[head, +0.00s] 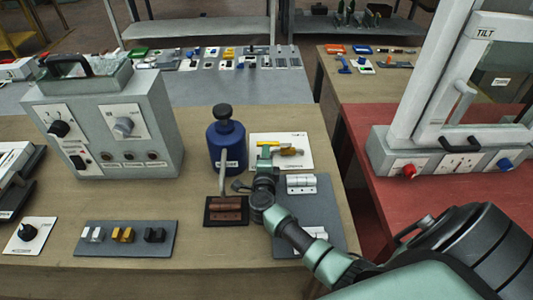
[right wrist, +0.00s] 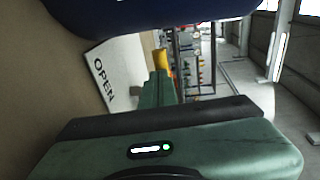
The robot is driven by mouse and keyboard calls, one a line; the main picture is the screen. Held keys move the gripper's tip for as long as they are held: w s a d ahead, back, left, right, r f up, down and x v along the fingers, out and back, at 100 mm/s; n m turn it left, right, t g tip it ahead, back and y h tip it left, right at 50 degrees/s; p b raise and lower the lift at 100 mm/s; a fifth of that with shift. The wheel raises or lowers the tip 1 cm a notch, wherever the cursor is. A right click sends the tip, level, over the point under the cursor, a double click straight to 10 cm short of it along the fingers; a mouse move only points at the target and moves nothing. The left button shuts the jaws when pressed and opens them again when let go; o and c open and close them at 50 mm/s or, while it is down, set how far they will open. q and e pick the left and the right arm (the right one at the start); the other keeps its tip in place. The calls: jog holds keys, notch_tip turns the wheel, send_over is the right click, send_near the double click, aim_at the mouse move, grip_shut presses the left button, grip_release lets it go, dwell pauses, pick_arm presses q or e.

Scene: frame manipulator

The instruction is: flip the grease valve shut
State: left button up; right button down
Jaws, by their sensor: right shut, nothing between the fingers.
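The grease valve (head: 291,152) is a small yellow and metallic fitting on a white plate (head: 300,138) at the right part of the wooden table. In the right wrist view the plate (right wrist: 118,72) carries the word OPEN, and a yellow part of the valve (right wrist: 161,60) shows just beyond my fingers. My right gripper (head: 265,165) is shut and empty, directly in front of the valve's left part. It hides some of the valve, and I cannot tell whether it touches it. My left gripper is not in view.
A dark blue bottle (head: 226,147) stands close to the left of my right gripper. A brown block on a dark plate (head: 226,211) and a grey panel with white hinges (head: 330,208) lie nearby. A grey control box (head: 105,125) stands at left. A red table (head: 400,205) is at right.

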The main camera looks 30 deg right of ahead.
jog(key=shift+w, duration=0.15)
jog(key=shift+w+f+m+g+h+b, duration=0.1)
jog(key=shift+w+m+g+h+b, duration=0.65)
jog(key=shift+m+g+h, duration=0.25)
jog(key=shift+w+d, duration=0.2)
jog(key=shift+w+d+b, duration=0.25)
jog(key=shift+w+d, duration=0.15)
jog(key=shift+w, duration=0.25)
jog(key=shift+w+d+b, duration=0.25)
jog(key=shift+w+d, duration=0.1)
jog(key=shift+w, duration=0.25)
